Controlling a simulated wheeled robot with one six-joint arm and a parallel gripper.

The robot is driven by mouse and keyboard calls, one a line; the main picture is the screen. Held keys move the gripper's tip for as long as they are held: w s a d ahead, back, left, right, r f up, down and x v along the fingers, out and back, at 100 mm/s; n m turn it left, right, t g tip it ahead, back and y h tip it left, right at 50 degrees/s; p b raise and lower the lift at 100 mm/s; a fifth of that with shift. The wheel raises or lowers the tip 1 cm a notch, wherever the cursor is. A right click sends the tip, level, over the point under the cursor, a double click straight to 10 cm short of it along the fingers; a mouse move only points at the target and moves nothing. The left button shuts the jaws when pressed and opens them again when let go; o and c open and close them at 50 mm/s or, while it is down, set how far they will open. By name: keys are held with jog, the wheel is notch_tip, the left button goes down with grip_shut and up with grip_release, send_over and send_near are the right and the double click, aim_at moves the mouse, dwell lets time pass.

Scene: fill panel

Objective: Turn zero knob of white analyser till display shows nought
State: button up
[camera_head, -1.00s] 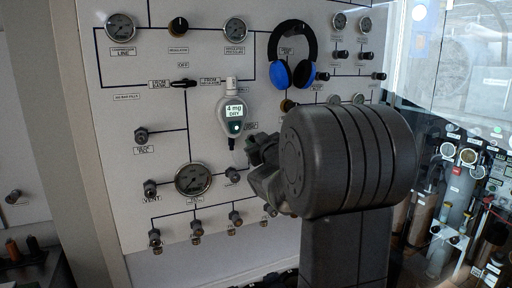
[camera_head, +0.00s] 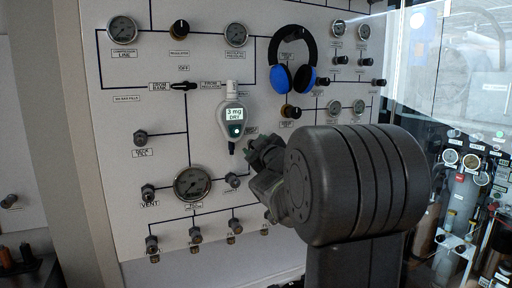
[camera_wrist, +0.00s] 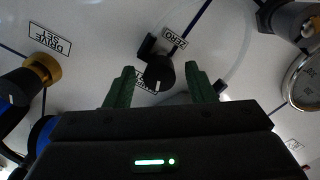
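The white analyser (camera_head: 231,104) hangs upright on the panel in the head view. Its lit display (camera_head: 234,114) reads "3 mg DRY". In the wrist view a black knob (camera_wrist: 158,73) with a white pointer mark sits below the label "ZERO" (camera_wrist: 174,38). My gripper (camera_wrist: 160,72) is open there, its two green fingers either side of the knob with a visible gap on each side. I cannot tell how deep the fingertips reach.
Blue and black headphones (camera_head: 294,78) hang right of the analyser. A large gauge (camera_head: 192,184) and several valves are at lower left.

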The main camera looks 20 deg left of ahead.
jog(key=shift+d, duration=0.1)
jog(key=b+v, duration=0.1)
jog(key=v, duration=1.2)
jog(key=shift+s+d, duration=0.2)
jog(key=shift+s, duration=0.15)
dwell(0.8)
jog(key=w+a+m+p, duration=0.6)
jog(key=w+a+p, duration=0.2)
jog(key=w+a, duration=0.1)
jog(key=shift+m+g, duration=0.3)
jog(key=shift+g, duration=0.1)
dwell(0.5)
